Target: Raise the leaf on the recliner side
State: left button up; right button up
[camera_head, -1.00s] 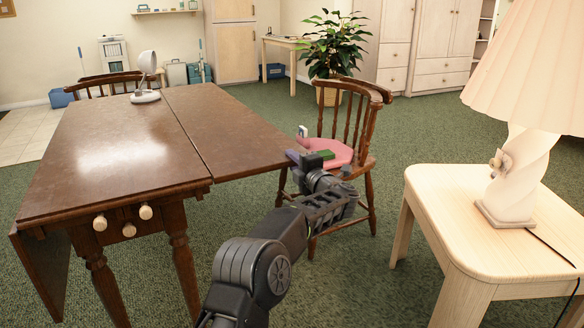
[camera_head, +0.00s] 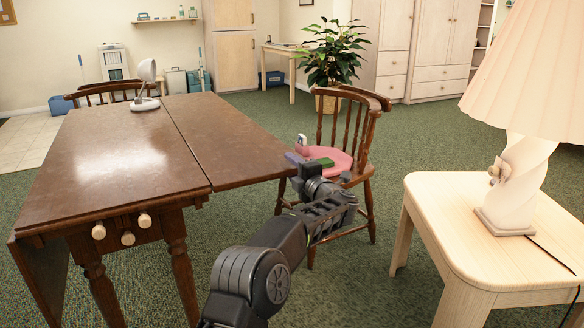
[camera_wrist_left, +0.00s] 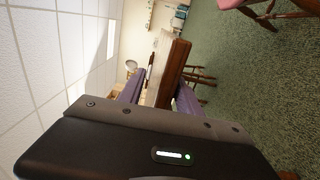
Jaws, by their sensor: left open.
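The dark brown drop-leaf table (camera_head: 120,165) stands at the left of the head view. Its right leaf (camera_head: 215,140) is up and looks about level with the top, with a seam between. Its left leaf (camera_head: 42,280) hangs down. My left gripper (camera_head: 310,161) is at the right leaf's near outer corner. In the left wrist view, the open purple fingers (camera_wrist_left: 158,95) lie on either side of the leaf's edge (camera_wrist_left: 178,70); contact cannot be told. No recliner shows. My right gripper is not in view.
A wooden chair with a pink seat (camera_head: 340,160) stands just beyond my left gripper. A pale side table (camera_head: 440,215) with a lamp (camera_head: 520,170) is at the right.

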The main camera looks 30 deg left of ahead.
pick_arm(q)
jog(key=p+v, duration=0.1)
jog(key=v, duration=0.5)
jog(key=shift+s+d+r, duration=0.15)
jog(key=shift+d, duration=0.15)
jog(key=shift+s+d, duration=0.4)
jog(key=shift+d, duration=0.05)
